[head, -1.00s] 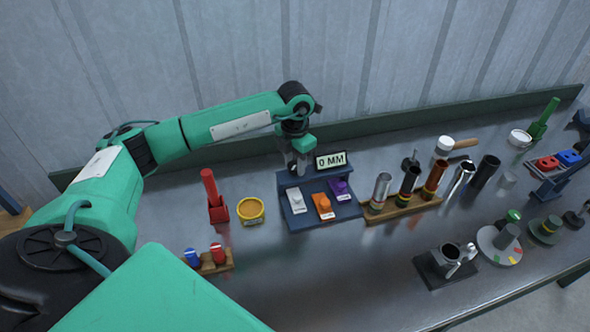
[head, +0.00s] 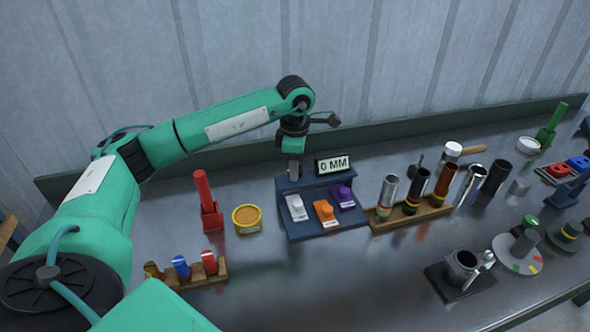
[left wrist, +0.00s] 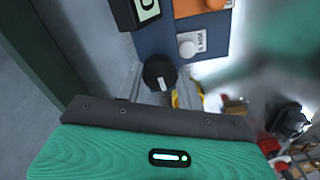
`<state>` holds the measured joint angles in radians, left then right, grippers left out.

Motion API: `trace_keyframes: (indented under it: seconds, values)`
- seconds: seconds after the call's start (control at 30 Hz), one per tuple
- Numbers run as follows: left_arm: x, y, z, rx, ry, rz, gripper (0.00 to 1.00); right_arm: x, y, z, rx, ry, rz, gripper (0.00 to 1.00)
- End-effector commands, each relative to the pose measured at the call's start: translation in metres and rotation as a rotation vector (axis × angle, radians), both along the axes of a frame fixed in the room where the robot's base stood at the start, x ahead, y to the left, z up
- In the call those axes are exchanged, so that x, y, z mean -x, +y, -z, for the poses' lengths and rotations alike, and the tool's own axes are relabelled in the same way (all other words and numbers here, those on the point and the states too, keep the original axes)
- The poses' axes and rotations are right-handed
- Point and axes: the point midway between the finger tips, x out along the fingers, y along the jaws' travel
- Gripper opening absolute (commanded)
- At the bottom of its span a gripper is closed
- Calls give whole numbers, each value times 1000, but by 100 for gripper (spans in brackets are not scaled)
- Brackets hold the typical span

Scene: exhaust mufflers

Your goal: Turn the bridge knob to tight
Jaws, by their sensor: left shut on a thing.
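A blue panel (head: 301,230) stands at the middle of the bench with a display (head: 333,165) reading 0 MM. White (head: 296,209), orange (head: 325,214) and purple (head: 343,196) knobs sit on labelled places along its front. My left gripper (head: 293,172) points down at the panel's back left corner, beside the display. In the left wrist view a round black knob (left wrist: 159,74) with a white mark lies between my jaws, next to the display (left wrist: 146,8). My left gripper is shut on this knob. The knob is hidden in the head view. My right gripper is not in view.
A rack with small coloured pieces (head: 193,273) is nearer. The bench front centre is clear.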

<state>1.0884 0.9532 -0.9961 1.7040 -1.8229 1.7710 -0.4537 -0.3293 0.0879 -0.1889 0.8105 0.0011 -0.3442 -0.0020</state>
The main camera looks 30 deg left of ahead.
Motion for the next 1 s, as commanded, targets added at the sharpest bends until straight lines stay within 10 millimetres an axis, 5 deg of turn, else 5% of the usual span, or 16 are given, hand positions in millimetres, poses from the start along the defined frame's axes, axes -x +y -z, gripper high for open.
trace_keyframes:
  seconds: [0.77, 0.8, 0.87, 1.0]
  values:
    - [-1, 0, -2, 0, -4, 94, 15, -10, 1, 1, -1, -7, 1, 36]
    - [-1, 0, -2, 0, -4, 94, 46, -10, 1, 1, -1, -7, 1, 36]
    - [-1, 0, -1, 0, -4, 94, 57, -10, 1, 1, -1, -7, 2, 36]
    - [0, 0, -1, 0, -2, 93, 59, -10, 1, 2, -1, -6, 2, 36]
